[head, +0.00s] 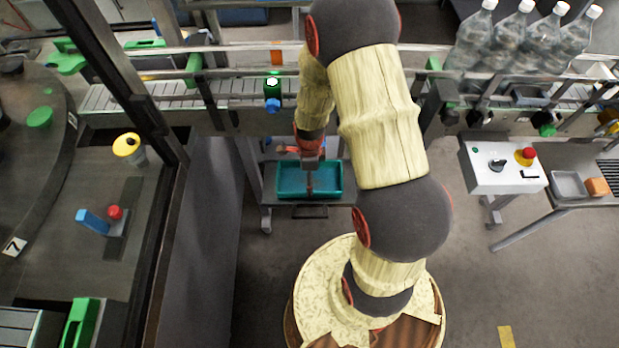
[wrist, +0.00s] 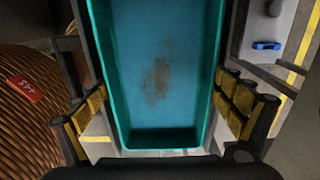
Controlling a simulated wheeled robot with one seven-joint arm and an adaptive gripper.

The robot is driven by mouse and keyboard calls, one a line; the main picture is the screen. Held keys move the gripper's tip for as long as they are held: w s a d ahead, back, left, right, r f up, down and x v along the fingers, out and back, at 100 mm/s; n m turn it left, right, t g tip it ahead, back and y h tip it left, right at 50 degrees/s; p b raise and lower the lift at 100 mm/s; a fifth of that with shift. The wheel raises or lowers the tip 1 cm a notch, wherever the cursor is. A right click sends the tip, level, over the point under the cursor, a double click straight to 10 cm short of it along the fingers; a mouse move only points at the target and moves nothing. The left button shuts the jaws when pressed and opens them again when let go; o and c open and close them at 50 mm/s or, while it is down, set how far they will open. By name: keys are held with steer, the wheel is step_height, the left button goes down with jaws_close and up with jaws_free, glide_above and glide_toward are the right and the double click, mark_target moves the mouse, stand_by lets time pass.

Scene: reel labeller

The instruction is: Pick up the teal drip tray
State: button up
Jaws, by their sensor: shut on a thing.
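The teal drip tray (head: 292,180) is a shallow rectangular tray below the conveyor in the head view. In the wrist view the teal drip tray (wrist: 160,100) fills the middle, with a brown stain on its floor. My gripper (wrist: 163,122) has one yellow-padded finger on each side of the tray and is shut on it. In the head view my gripper (head: 310,165) reaches down to the tray, and its fingers are hard to make out. The tray looks empty apart from the stain.
The conveyor (head: 235,88) runs behind the tray, with clear bottles (head: 515,40) at the right. A white control box (head: 502,167) with a red button stands at the right. A dark machine table (head: 90,220) lies to the left. The floor (head: 480,270) at the front right is mostly clear.

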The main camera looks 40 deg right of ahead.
steer(key=shift+w+r, duration=0.1)
steer(key=shift+r, duration=0.45)
steer(key=r, duration=0.2)
steer(key=shift+s+d+r, duration=0.1)
steer(key=shift+s+r, duration=0.2)
steer(key=shift+r, duration=0.1)
steer(key=s+d+r+p, duration=0.1)
steer(key=s+r+p, duration=0.5)
steer(key=s+r, duration=0.7)
steer(key=shift+s+r+p, duration=0.25)
steer(key=shift+r+p, duration=0.15)
steer(key=shift+r, duration=0.65)
